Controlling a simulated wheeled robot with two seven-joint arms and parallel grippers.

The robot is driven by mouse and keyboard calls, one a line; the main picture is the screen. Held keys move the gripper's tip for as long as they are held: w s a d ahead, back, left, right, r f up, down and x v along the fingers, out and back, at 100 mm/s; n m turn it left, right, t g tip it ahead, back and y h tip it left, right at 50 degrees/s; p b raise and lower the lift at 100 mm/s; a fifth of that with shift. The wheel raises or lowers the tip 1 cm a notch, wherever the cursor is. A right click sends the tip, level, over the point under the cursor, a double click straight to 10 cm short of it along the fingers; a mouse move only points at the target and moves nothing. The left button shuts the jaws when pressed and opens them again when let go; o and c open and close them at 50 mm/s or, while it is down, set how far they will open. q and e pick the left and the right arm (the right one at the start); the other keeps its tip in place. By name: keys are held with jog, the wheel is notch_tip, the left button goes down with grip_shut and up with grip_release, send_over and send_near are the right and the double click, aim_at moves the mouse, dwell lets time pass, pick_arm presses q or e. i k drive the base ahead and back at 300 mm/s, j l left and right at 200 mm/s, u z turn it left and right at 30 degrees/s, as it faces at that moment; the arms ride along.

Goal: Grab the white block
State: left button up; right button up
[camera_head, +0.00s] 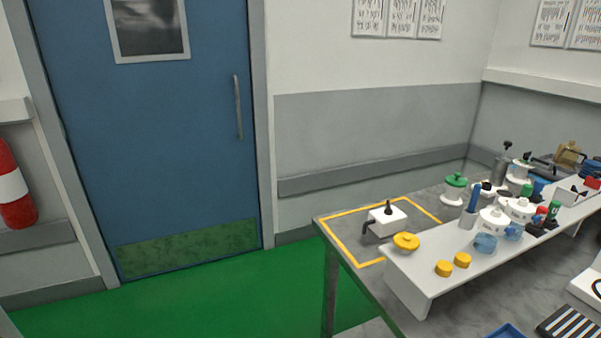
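A white block (384,223) with a black knob on top and a dark bent piece at its left side stands on the grey table (427,201). It is inside a yellow outline (341,247) marked near the table's left corner. A yellow round knob (406,241) is just in front of it, to the right, and its base overlaps the view of the shelf's end. Neither of my grippers is in view.
A raised white shelf (411,276) carries yellow caps (444,268), white and blue fittings and a blue-handled piece (473,200). A green-topped white item (454,189) stands behind it. Green floor (230,300) is clear left of the table, before a blue door (160,150).

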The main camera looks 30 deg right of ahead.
aim_at(383, 225)
jog(key=i+z, duration=0.3)
jog(key=i, duration=0.35)
jog(key=i+j+z, duration=0.1)
jog(key=i+z, duration=0.2)
jog(key=i, duration=0.35)
